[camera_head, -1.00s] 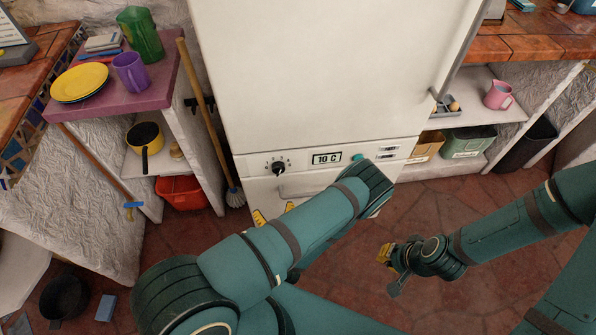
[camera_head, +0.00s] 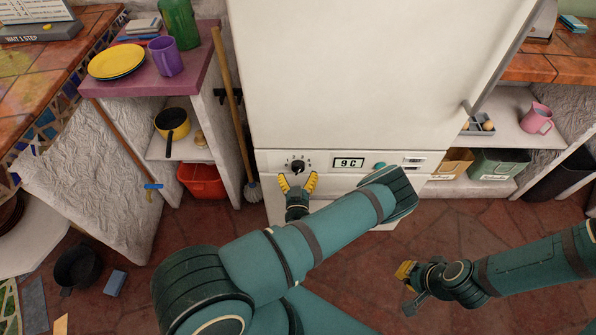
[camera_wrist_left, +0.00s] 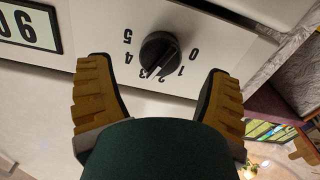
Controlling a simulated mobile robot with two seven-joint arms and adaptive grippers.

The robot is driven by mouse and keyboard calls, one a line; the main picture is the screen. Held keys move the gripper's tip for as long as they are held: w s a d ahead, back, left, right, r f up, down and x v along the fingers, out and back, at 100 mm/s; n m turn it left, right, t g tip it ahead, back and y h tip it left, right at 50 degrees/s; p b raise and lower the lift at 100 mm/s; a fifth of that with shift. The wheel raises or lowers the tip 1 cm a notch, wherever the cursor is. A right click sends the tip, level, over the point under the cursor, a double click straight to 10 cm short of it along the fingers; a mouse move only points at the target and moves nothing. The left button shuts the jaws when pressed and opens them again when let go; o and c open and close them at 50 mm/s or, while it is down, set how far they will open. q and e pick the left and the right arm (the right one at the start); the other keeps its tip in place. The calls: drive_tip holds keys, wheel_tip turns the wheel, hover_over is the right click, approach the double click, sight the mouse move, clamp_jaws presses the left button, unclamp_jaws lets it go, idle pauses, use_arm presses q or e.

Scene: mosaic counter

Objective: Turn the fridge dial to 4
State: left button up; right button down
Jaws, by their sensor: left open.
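The black fridge dial (camera_head: 298,167) sits on the white panel low on the fridge (camera_head: 360,75). In the left wrist view the dial (camera_wrist_left: 160,54) appears upside down, with numbers 0 to 5 around it; its pointer mark lies about between 2 and 3.
A red bin (camera_head: 202,181) is below. The floor is mostly clear.

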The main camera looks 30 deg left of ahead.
sight(298, 168)
use_arm(q)
drive_tip(key=shift+x, duration=1.4)
drive_tip(key=c, duration=1.2)
drive_tip(key=shift+m, duration=0.3)
drive_tip(key=m, duration=0.3)
drive_tip(key=shift+d, duration=0.1)
drive_tip(key=shift+m, duration=2)
